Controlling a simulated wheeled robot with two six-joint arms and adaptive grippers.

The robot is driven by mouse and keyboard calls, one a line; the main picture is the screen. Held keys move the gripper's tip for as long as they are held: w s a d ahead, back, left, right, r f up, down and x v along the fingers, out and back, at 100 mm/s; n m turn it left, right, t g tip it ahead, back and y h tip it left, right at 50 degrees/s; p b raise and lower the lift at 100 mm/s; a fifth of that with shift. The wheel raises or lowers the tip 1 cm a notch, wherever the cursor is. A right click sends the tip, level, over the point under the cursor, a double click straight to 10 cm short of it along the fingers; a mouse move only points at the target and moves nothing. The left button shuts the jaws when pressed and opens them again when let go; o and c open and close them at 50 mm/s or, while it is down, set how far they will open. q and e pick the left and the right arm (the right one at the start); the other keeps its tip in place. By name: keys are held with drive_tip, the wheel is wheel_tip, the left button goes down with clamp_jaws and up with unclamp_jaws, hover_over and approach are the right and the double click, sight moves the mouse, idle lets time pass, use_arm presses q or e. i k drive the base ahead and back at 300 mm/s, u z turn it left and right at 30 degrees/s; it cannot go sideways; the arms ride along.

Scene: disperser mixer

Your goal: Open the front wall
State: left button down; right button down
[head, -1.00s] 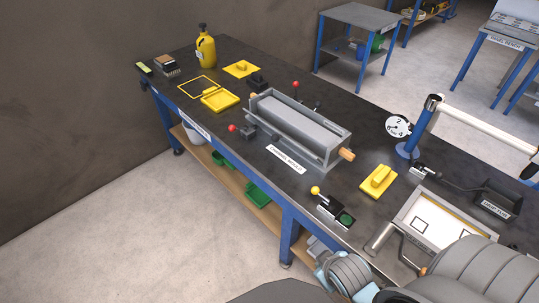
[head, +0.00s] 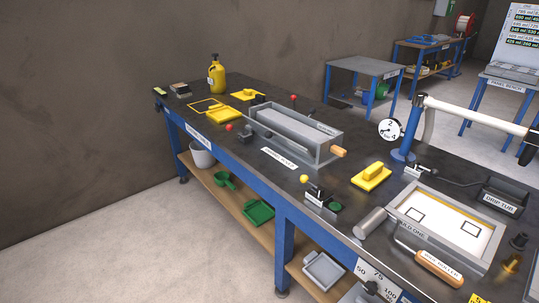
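A long grey metal trough (head: 325,153) stands in the middle of the workbench, above a white label on the bench edge. Its front wall (head: 272,141) is the long side facing me and appears upright. Any latch or hinge on the wall is too small to tell. Neither of my grippers is in view.
A yellow-knobbed lever (head: 304,179) and a yellow block (head: 371,177) are right of the trough. A framed tray (head: 488,222), a blue post (head: 405,140) and a grey cylinder (head: 370,222) stand further right. A yellow bottle (head: 217,76) is at the far left. Floor in front is free.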

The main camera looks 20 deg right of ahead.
sight(270, 134)
drive_tip(key=u, duration=0.4)
drive_tip(key=i, duration=1.2)
drive_tip(key=z, duration=0.4)
